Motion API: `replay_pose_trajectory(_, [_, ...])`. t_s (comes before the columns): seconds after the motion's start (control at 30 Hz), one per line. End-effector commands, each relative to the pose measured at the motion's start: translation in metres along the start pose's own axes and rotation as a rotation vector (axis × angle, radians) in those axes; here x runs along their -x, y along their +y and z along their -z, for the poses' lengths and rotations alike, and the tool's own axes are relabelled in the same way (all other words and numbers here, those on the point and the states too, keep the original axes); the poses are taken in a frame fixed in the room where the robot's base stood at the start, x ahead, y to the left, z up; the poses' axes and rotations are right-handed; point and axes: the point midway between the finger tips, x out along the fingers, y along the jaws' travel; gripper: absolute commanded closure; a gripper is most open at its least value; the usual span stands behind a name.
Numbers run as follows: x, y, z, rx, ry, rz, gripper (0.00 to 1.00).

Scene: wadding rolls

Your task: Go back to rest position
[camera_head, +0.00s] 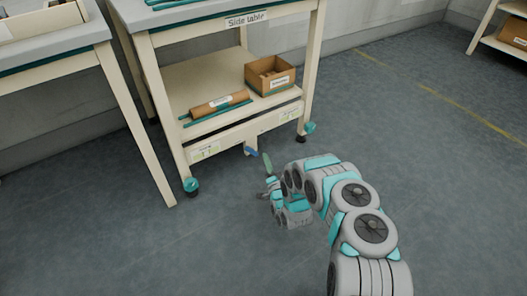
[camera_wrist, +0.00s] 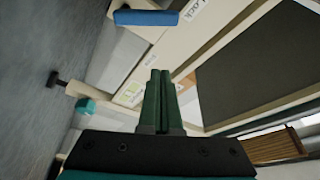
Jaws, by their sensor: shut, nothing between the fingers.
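My gripper (camera_head: 267,163) is shut and empty, low in front of the side table's lower part. In the wrist view its two green fingers (camera_wrist: 158,75) lie together with nothing between them. The side table (camera_head: 145,52) is a cream wheeled frame with a label on its top edge. On its lower shelf lies a brown roll (camera_head: 220,104) with a white label, on a teal-edged strip. A labelled cardboard box (camera_head: 271,76) stands to the right of the roll.
A second cream table (camera_head: 142,152) stands at the left. The side table's caster (camera_head: 191,185) is on the floor near my arm. A blue-ended part (camera_wrist: 145,17) juts beside the fingers in the wrist view. Grey floor (camera_head: 450,180) is clear at the right.

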Motion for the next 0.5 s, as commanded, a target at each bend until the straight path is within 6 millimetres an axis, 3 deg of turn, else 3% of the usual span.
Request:
replay_pose_trajectory(0.17, [0.020,0.002,-0.001,0.000,-0.003,-0.005,1.00])
replay_pose_trajectory(0.5, [0.021,0.001,-0.001,-0.001,-0.001,-0.002,1.00])
